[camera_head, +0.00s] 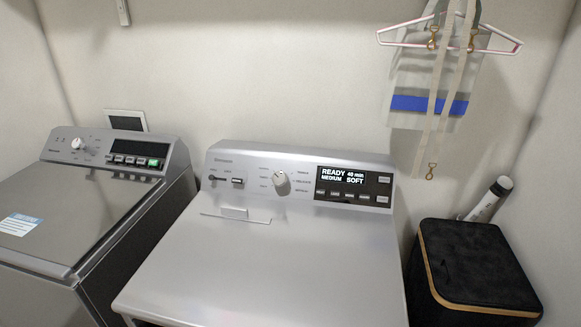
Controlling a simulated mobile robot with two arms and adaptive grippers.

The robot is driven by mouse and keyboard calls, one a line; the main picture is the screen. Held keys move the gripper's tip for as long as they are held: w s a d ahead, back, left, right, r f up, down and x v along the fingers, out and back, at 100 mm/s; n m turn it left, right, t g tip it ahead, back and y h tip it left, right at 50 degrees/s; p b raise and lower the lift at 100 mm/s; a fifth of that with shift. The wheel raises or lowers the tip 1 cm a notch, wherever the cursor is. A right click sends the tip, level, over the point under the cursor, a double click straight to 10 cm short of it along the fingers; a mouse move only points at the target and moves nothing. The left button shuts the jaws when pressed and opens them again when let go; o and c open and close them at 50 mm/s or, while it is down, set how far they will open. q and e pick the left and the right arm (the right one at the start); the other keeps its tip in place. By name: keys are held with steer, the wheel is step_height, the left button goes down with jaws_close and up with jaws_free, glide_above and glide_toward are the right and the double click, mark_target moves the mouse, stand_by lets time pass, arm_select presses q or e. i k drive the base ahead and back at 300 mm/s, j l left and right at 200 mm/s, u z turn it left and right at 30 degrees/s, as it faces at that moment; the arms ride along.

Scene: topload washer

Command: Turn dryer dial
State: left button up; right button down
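The dial (282,183) is a round, light knob on the sloped control panel of the machine in the middle. This silver machine (262,270), likely the dryer, has a lit display (343,178) reading READY 40 min, MEDIUM SOFT, right of the dial. Printed settings surround the dial, too small to read surely. Nothing touches the dial. Neither of my grippers shows in the head view.
A second silver machine (75,210) with its own dial (78,144) stands at the left. A black box (475,262) with a wooden edge stands at the right, a white tube (488,201) behind it. A hanger (450,38) with straps hangs above.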

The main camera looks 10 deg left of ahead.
mark_target(280, 178)
steer(key=j+u, duration=0.45)
steer(key=u, duration=0.25)
steer(key=j+u, duration=0.35)
steer(key=k+l, duration=0.05)
steer(key=l, duration=0.05)
